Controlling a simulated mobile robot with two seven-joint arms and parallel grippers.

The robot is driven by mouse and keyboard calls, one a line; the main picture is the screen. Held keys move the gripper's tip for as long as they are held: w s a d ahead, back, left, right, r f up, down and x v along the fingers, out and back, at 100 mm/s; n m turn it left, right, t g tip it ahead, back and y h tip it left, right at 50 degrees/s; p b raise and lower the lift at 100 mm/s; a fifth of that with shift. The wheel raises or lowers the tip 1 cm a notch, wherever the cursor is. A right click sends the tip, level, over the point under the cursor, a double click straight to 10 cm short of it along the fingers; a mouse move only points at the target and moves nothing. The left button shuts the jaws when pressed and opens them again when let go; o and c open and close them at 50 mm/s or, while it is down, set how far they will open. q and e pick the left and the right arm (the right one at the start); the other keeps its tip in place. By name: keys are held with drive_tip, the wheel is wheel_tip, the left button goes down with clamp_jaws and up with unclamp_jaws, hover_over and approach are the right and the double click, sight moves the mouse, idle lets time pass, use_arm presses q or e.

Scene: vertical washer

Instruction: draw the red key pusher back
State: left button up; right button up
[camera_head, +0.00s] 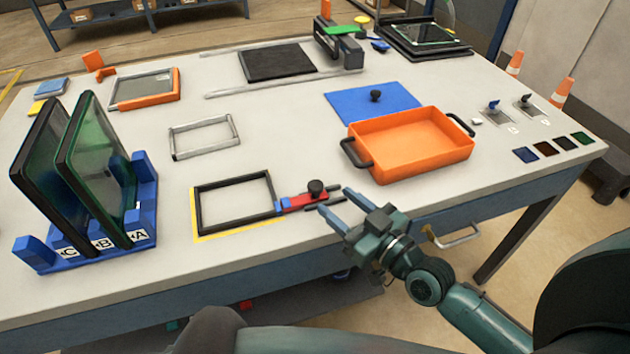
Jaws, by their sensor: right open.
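The red key pusher (300,202) lies flat on the table at the right side of a black rectangular frame (236,201). It has a black round knob (316,187) on top, a blue piece at its left end and dark rods at its right end. My right gripper (336,208) is open with blue fingers pointing left, just right of the knob and near the rod ends. Nothing shows between its fingers. Whether a finger touches the rods I cannot tell. My left gripper is not in view.
An orange tray (412,146) with black handles stands right of the pusher, before a blue plate (372,102). A blue rack (146,206) holding dark panels stands at the left. A silver frame (204,137) lies behind. The table's front edge runs below my gripper.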

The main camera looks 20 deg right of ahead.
sight(321, 189)
drive_tip(key=x, duration=0.7)
drive_tip(key=shift+w+a, duration=0.1)
drive_tip(key=shift+w, duration=0.1)
drive_tip(key=shift+c, duration=0.3)
clamp_jaws()
